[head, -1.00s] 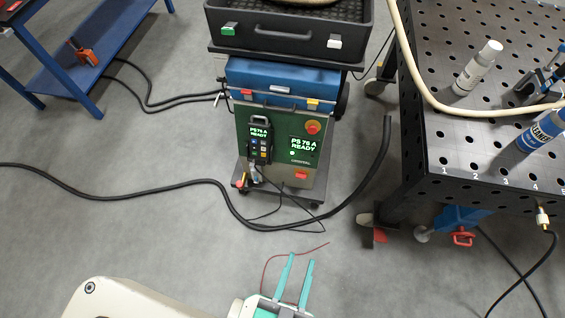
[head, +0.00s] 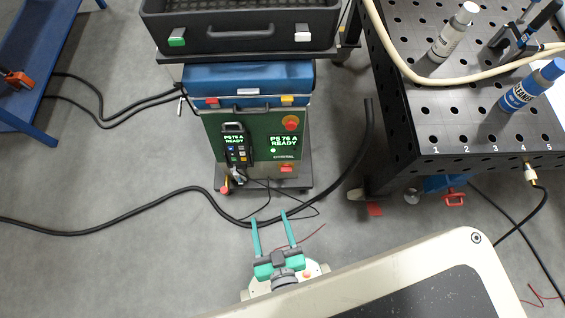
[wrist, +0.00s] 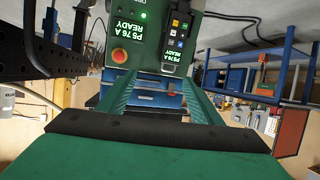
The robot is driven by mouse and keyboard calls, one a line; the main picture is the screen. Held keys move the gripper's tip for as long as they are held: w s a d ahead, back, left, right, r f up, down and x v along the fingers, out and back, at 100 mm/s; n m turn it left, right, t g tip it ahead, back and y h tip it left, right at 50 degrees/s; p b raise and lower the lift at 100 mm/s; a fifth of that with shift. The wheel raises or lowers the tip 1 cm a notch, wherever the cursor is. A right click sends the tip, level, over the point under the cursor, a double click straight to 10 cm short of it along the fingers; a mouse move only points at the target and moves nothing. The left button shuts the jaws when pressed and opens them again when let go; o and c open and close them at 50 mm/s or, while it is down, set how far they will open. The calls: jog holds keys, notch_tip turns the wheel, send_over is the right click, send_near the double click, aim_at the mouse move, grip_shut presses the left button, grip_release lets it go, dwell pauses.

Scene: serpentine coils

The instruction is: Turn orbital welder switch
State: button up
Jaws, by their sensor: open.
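The orbital welder (head: 262,140) is a green unit on a low wheeled cart, with a lit display reading "PS 76 A READY". A round red knob on a yellow base (head: 291,123) sits at its upper right. A small red part (head: 287,168) is at its lower right; I cannot tell which is the switch. A black pendant (head: 236,145) hangs on its left front. My gripper (head: 270,217) is open and empty, in front of the cart and apart from the welder. In the wrist view, the welder front (wrist: 135,45) appears upside down beyond my gripper (wrist: 158,77).
A blue case (head: 245,77) and a black crate (head: 245,43) sit above the welder. A perforated black table (head: 440,140) with bottles stands at right. Black cables (head: 120,222) cross the floor. A blue frame (head: 40,65) stands at upper left.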

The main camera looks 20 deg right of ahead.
jog(key=w+d+f+g, duration=0.25)
jog(key=w+f, duration=0.25)
jog(key=f, duration=0.7)
jog(key=m+g, duration=0.3)
jog(key=g, duration=0.4)
send_near(286, 170)
jog(key=x, duration=0.7)
jog(key=shift+f, duration=0.2)
jog(key=c, duration=1.1)
jog(key=shift+o, duration=0.2)
